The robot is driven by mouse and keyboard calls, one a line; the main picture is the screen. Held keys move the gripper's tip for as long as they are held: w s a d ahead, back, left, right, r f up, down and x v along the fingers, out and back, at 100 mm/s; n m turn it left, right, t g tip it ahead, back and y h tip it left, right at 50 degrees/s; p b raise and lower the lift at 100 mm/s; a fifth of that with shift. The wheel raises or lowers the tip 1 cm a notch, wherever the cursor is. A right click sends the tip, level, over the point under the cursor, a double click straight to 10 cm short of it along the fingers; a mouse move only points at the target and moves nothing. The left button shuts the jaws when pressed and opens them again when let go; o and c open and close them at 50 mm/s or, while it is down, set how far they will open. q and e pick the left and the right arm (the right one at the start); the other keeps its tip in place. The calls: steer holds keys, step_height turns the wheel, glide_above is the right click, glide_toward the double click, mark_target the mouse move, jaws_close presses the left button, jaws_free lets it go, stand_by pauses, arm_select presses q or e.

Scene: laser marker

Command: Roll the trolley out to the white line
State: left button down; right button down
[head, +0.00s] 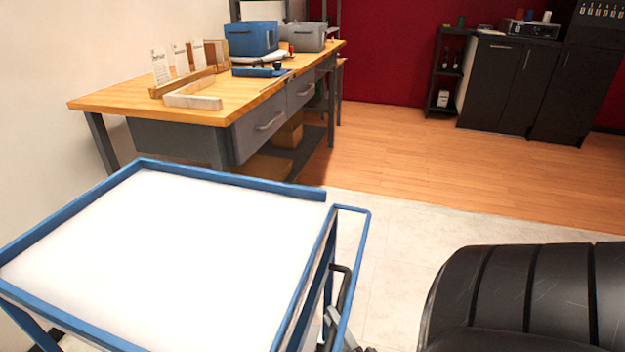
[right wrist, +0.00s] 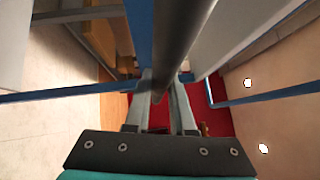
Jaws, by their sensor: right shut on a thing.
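The trolley (head: 240,186) has a blue frame and an empty white top, and fills the lower left of the head view. A dark handle bar (head: 344,285) sits at its right end, beside a blue side rail. My right gripper (head: 337,322) is low at this handle, partly cut off by the picture's edge. In the right wrist view my right gripper (right wrist: 161,92) has its fingers shut on the dark handle bar (right wrist: 178,40), with blue frame bars around it. My left gripper is not in view. I cannot make out a white line on the floor.
A wooden-topped workbench (head: 120,98) with boxes and small stands is just beyond the trolley. A black padded chair (head: 530,295) stands close at the lower right. Pale tiled floor (head: 400,235) is clear between them, with open wood floor behind. Dark cabinets (head: 515,85) stand at the back.

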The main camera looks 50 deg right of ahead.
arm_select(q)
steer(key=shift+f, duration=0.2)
arm_select(e)
steer(key=shift+s+d, duration=0.4)
steer(key=shift+s, duration=0.5)
steer(key=shift+s+d, duration=0.35)
steer(key=shift+s, duration=0.5)
steer(key=c, duration=0.8)
jaws_free()
steer(key=shift+o, duration=0.2)
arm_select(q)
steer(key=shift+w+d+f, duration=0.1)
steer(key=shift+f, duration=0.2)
arm_select(e)
steer(key=v, duration=1.5)
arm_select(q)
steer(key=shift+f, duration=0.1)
arm_select(e)
steer(key=shift+s+a, duration=0.1)
